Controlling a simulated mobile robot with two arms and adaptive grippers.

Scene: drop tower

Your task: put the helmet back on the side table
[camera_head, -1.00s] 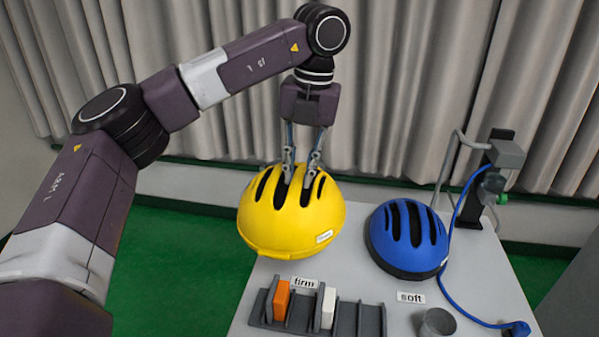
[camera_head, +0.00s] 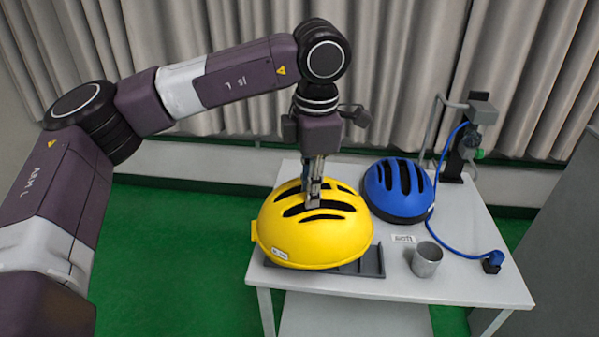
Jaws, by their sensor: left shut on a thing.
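The yellow helmet (camera_head: 318,238) is in my left gripper (camera_head: 313,203), which is shut on its vented top. The helmet is dome up, over the left part of the light grey table (camera_head: 460,267). A blue helmet (camera_head: 399,187) sits on the table behind and to the right of the yellow one. My right gripper is not in view.
A grey cup (camera_head: 426,260) stands near the table's front, beside a small label (camera_head: 404,239). Grey curtains hang behind.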

